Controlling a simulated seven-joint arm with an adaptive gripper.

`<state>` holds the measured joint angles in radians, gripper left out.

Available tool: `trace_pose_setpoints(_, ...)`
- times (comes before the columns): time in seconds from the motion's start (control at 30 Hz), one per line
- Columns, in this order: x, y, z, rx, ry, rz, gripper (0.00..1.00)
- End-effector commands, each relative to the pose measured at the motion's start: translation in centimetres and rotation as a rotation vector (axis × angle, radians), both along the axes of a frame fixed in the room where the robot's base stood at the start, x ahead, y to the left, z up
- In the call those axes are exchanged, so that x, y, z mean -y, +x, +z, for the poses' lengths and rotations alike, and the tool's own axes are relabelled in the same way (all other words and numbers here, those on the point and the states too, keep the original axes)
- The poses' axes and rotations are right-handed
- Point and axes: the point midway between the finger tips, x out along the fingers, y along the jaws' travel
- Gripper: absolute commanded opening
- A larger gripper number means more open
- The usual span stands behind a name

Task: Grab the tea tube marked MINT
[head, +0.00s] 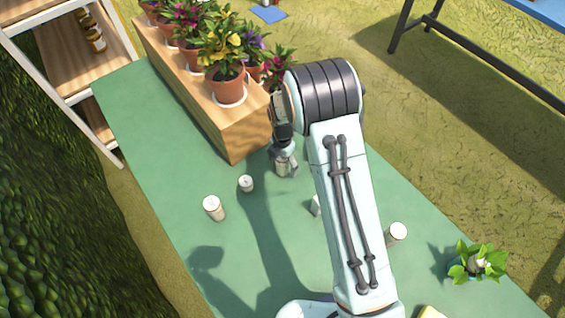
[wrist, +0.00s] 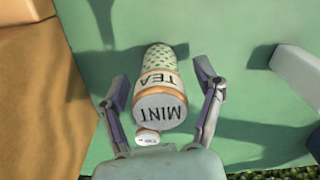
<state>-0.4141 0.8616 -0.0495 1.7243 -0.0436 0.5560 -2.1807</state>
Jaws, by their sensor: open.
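The MINT tea tube (wrist: 158,88) stands between the fingers of my gripper (wrist: 164,95) in the wrist view. Its grey lid reads MINT, and its side has a TEA band and a green leaf pattern. The gripper is open, with one finger on each side of the tube and gaps showing. In the head view my gripper (head: 285,165) is low over the green table, around the tube (head: 281,170), which is partly hidden by the fingers.
A small white-lidded container (head: 246,184) and a taller one (head: 213,207) stand left of the gripper. Another (head: 396,233) is right of my arm. A wooden stand (head: 225,130) with potted flowers is close behind. A leafy plant (head: 477,262) is at right.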

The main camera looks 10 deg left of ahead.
Motion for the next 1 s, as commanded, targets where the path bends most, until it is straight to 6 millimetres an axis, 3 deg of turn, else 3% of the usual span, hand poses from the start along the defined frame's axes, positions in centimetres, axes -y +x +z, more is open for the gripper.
trace_pose_setpoints(0.27, 0.0, 0.0, -0.3, 0.000, 0.000, 0.000, 0.67)
trace_pose_setpoints(0.47, 0.0, 0.0, -0.3, 0.001, 0.001, 0.000, 0.07)
trace_pose_setpoints(0.5, 0.0, 0.0, -0.3, 0.001, 0.001, 0.000, 0.02)
trace_pose_setpoints(0.83, 0.0, 0.0, -0.1, 0.001, 0.001, 0.000, 0.01)
trace_pose_setpoints(1.0, 0.0, 0.1, 1.5, 0.003, 0.001, 0.000, 0.01)
